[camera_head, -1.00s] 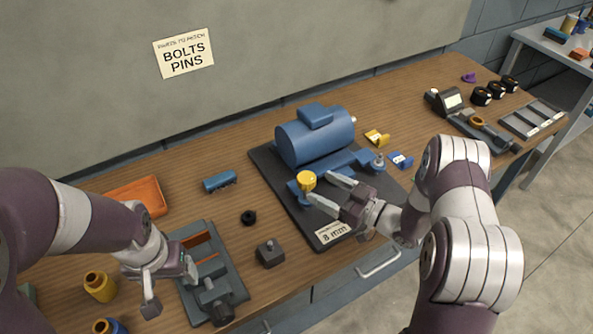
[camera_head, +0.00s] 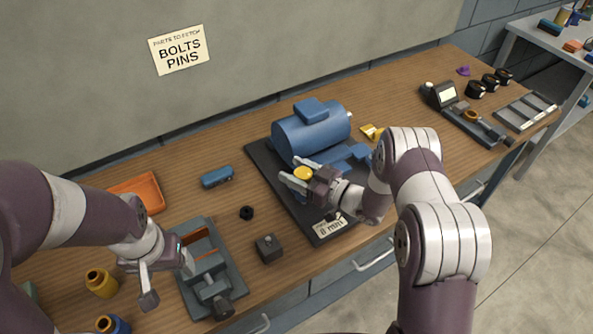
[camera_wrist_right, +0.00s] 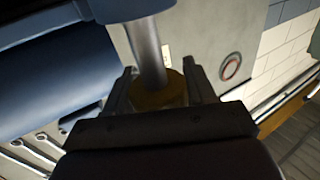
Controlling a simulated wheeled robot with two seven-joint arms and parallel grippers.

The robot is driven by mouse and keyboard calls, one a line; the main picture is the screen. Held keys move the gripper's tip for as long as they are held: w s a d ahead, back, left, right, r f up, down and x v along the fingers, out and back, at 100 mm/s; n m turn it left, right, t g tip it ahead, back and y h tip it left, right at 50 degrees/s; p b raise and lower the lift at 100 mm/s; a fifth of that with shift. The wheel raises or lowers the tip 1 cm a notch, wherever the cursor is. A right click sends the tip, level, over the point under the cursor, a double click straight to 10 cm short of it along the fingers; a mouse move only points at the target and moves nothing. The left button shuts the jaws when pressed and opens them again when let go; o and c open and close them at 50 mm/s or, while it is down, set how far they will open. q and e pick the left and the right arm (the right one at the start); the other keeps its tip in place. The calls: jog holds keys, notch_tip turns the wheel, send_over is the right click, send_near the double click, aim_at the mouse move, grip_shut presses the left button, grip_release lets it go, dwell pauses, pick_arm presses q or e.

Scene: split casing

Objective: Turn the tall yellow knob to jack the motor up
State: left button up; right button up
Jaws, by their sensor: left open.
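The tall yellow knob (camera_head: 303,173) stands at the front left of the motor stand, its top showing between the fingers of my right gripper (camera_head: 296,170). In the right wrist view the knob (camera_wrist_right: 160,92) sits between both fingers (camera_wrist_right: 160,85), with a grey shaft (camera_wrist_right: 150,45) running from it. Any gap between fingers and knob is too small to judge. The blue motor (camera_head: 312,130) rests behind on a dark base plate (camera_head: 268,165) with an "8 mm" label (camera_head: 330,226). My left gripper (camera_head: 168,283) is open and empty beside the grey vise (camera_head: 222,262).
An orange tray (camera_head: 150,190), a blue part (camera_head: 217,177), a black ring (camera_head: 246,213) and a dark block (camera_head: 268,248) lie left of the plate. A yellow part (camera_head: 371,132) lies right of the motor. Yellow (camera_head: 101,283) and blue (camera_head: 112,325) cylinders stand near the left arm.

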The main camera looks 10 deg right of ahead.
jog(key=shift+m+t+h, duration=0.4)
jog(key=shift+t, duration=0.1)
jog(key=m+t+h, duration=0.2)
jog(key=h, duration=0.1)
jog(key=shift+w+d+m, duration=0.1)
jog(key=shift+d+m, duration=0.05)
jog(key=shift+m, duration=0.15)
jog(key=shift+d+f+m+t+h+b, duration=0.15)
jog(key=shift+m+t+h+b, duration=0.35)
jog(key=shift+h, duration=0.75)
jog(key=shift+d+m+t+h+b, duration=0.15)
jog(key=shift+m+t+h, duration=0.45)
jog(key=shift+m+h, duration=0.5)
jog(key=shift+h, duration=0.45)
jog(key=shift+f, duration=0.1)
jog(key=o, duration=0.9)
jog(key=shift+o, duration=0.2)
jog(key=shift+d, duration=0.1)
jog(key=shift+r, duration=0.2)
